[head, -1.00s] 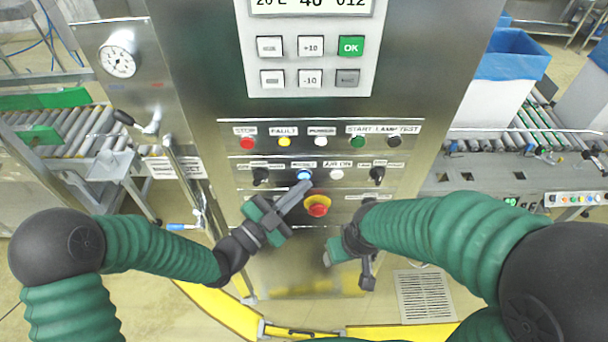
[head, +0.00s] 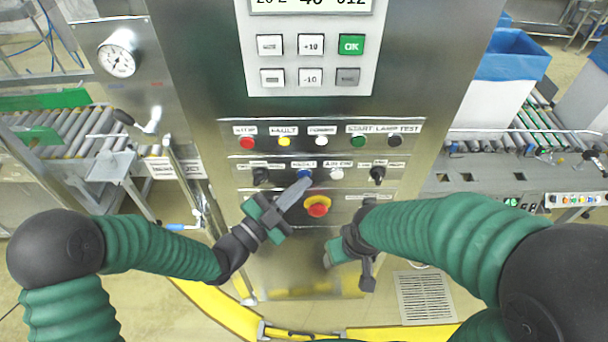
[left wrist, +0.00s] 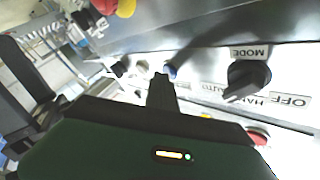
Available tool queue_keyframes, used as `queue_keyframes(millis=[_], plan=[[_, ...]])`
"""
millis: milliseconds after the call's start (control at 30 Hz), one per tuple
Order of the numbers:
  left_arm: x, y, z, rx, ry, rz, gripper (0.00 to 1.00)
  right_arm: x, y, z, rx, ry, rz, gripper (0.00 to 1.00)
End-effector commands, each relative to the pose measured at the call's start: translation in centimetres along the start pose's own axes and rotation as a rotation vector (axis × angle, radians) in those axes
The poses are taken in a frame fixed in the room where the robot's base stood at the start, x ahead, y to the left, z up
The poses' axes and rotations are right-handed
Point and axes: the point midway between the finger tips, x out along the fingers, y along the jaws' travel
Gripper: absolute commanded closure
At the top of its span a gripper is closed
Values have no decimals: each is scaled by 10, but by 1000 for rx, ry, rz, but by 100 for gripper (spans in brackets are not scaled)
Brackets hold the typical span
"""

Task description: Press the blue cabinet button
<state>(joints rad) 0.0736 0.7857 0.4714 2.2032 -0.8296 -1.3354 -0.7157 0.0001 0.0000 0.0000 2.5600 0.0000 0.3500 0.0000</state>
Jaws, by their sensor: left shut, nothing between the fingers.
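The blue cabinet button (head: 304,173) sits in the middle row of the steel control panel (head: 230,205), between a black selector knob and a white button. It looks dark blue, not lit. My left gripper (head: 306,182) is shut and empty, its fingertips at the button's lower edge; I cannot tell whether they touch it. In the left wrist view the blue button (left wrist: 171,71) shows just beside the shut fingers (left wrist: 161,78). My right gripper (head: 345,262) hangs low in front of the cabinet, right of the left one; its fingers are not clear.
A red emergency stop (head: 317,206) on a yellow ring is just below right of the fingertips. A white button (head: 337,174) and black knobs (head: 377,173) share the row. A keypad (head: 310,62) is above. A yellow floor strip (head: 225,308) runs below.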

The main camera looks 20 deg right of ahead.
Motion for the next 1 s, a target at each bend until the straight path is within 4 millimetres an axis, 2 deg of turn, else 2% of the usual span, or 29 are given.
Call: queue_keyframes(millis=[233,600,1000], plan=[[-9,7,-6,1,0,0,100,4,0,1,0,0,0,35],[-12,9,-8,0,0,0,100,4,0,1,0,0,0,35],[-40,30,-28,0,-1,0,100,11,0,3,0,0,0,35]])
